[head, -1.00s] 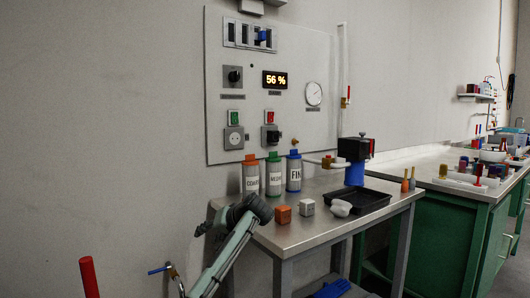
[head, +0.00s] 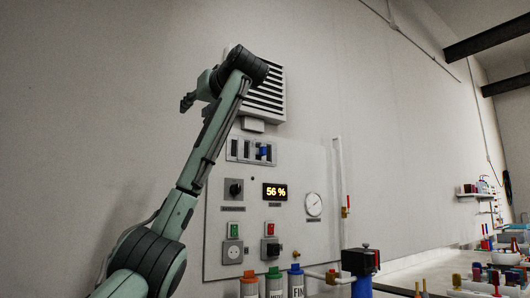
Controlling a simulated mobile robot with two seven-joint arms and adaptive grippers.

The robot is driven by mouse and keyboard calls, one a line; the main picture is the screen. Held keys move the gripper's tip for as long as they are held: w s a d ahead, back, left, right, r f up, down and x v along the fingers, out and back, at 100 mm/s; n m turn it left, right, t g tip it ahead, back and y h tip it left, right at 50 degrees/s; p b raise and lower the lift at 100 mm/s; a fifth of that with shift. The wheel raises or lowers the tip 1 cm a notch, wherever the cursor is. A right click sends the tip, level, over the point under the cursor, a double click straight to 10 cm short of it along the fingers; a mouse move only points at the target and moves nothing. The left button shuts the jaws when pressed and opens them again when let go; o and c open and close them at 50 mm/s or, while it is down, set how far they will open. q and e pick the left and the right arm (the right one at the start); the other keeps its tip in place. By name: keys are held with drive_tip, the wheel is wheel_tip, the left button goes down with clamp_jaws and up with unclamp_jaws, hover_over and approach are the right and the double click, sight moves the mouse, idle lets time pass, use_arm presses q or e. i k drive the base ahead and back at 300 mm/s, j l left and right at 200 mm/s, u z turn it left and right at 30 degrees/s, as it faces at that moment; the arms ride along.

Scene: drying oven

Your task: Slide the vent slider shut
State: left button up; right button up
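A grey louvred vent (head: 266,100) is on the wall above the panel, its upper left hidden behind my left arm. Its dark slats show gaps between them. A small light grey block (head: 252,125) sits at its lower edge; I cannot tell whether this is the vent slider. My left arm rises from the lower left and bends in front of the vent. My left gripper (head: 187,102) is left of the vent, in front of bare wall, and touches nothing visible. It is small and dark, so its opening is unclear. My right gripper is out of view.
Below the vent, the wall panel (head: 300,160) holds a slotted unit with a blue piece (head: 263,152), a knob, a 56 % display (head: 275,191), a gauge (head: 314,204) and switches. Labelled bottles (head: 273,284) stand below. A vertical pipe (head: 339,190) runs at right.

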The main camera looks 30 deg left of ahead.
sight(261, 151)
drive_tip(key=i, duration=1.45)
